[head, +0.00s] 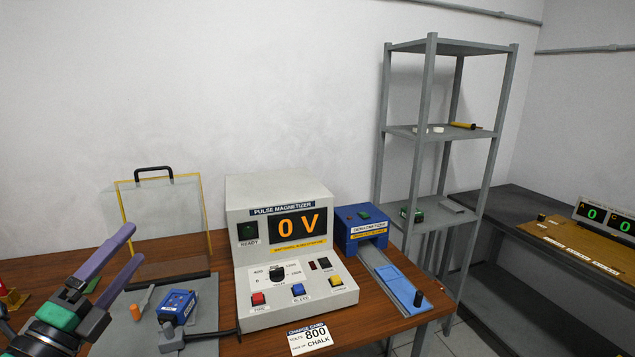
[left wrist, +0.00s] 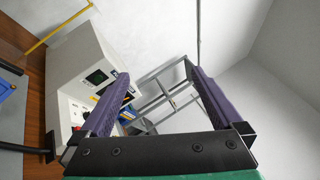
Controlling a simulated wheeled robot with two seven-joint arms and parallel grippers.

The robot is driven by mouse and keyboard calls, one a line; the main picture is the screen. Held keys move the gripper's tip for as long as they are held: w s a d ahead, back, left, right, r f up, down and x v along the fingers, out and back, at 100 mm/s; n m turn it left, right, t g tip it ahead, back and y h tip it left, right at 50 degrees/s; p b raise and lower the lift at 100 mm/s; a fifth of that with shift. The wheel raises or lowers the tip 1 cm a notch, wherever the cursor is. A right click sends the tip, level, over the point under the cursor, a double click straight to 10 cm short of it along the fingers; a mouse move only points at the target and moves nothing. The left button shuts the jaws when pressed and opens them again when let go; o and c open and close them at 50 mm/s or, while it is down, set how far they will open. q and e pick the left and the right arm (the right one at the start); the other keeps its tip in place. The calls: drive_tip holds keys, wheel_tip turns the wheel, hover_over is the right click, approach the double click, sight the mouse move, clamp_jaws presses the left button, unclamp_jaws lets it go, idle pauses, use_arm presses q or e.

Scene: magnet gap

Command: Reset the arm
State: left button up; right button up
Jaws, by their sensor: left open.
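My left gripper (head: 128,254) is open and empty in the head view, raised at the left above the wooden table. Its two purple fingers also show in the left wrist view (left wrist: 160,80), spread wide with nothing between them. The pulse magnetizer (head: 238,260), a white box reading "0 V", stands to the right of the gripper, apart from it; it shows at the left in the left wrist view (left wrist: 75,65). My right gripper is in neither view.
A clear yellow-edged guard (head: 204,215) stands behind a grey mat (head: 205,318) with a blue device (head: 176,306) and an orange-handled tool (head: 147,297).

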use_arm(q)
drive_tip(key=a+f+n+g+y, duration=0.3)
drive_tip(key=a+f+n+y, duration=0.65)
drive_tip(key=n, duration=0.65)
drive_tip(key=s+d+f+n+g, duration=0.2)
drive_tip(key=f+n+g, duration=0.1)
drive_tip(key=f, duration=0.4)
drive_tip(key=s+d+f+n+g, duration=0.2)
drive_tip(key=f+n+g, duration=0.15)
drive_tip(key=f, duration=0.35)
drive_tip(key=s+d+f+g+h, duration=0.6)
drive_tip(key=s+d+f+g, duration=0.2)
drive_tip(key=s+d+f, duration=0.45)
wheel_tip(320, 180, down, 26)
drive_tip(key=s+g+b, duration=0.1)
drive_tip(key=s+g, duration=0.1)
drive_tip(key=s+a+f+b, duration=0.1)
drive_tip(key=s+a+f, duration=0.1)
drive_tip(key=s+f, duration=1.2)
drive_tip(key=shift+s+a+f+g+y, duration=0.2)
drive_tip(key=shift+s+a+g+y, duration=0.2)
drive_tip(key=shift+s, duration=0.7)
